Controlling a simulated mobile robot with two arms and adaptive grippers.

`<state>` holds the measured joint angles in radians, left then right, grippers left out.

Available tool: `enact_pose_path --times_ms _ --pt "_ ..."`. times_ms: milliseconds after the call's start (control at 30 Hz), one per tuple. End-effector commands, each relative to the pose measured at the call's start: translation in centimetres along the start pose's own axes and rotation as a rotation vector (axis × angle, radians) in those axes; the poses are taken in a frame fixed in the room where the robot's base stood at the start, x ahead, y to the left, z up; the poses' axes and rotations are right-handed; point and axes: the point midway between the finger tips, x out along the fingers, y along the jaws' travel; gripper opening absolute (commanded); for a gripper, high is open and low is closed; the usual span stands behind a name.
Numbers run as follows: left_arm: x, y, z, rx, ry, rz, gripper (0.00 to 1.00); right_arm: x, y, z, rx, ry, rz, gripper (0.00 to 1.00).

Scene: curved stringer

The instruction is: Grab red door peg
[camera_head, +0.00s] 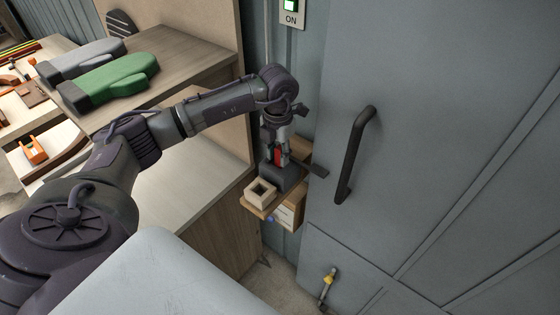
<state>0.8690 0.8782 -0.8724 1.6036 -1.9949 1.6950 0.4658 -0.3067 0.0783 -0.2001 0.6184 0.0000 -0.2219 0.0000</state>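The red peg (278,155) is a small red piece, upright as far as I can see, on the small wooden shelf (255,204) beside the grey door. My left gripper (276,150) points down over it, with its fingers around the red piece. Parts of the peg are hidden by the fingers, and I cannot tell whether they press on it. A dark grey block (284,179) is just below the red piece. My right gripper is out of view.
The grey door (440,130) has a dark handle (355,152) right of my gripper. A lit ON switch (291,10) is above.

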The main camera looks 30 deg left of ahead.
Motion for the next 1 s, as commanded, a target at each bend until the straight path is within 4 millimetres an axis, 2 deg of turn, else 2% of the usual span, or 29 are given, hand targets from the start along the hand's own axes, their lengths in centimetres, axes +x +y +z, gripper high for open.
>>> enact_pose_path --times_ms 33,133,167,533,667,900,1000 --pt "0.0 0.0 0.0 0.000 0.000 0.000 0.19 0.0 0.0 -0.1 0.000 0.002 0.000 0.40" --pt "0.0 0.0 0.0 0.000 0.000 0.000 0.02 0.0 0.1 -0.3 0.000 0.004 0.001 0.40" --pt "0.0 0.0 0.0 0.000 0.000 0.000 0.00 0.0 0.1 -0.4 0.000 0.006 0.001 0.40" --pt "-0.5 0.0 0.1 -0.001 -0.002 0.001 0.00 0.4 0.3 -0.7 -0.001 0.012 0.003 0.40" --pt "-2.5 0.0 0.1 0.000 -0.007 0.001 0.00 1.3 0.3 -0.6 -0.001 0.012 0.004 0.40" --pt "-7.3 0.0 0.1 0.000 -0.007 0.001 0.00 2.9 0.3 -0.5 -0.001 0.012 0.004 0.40" --pt "-8.8 -0.1 0.1 -0.003 -0.004 -0.001 0.00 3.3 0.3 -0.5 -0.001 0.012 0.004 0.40"
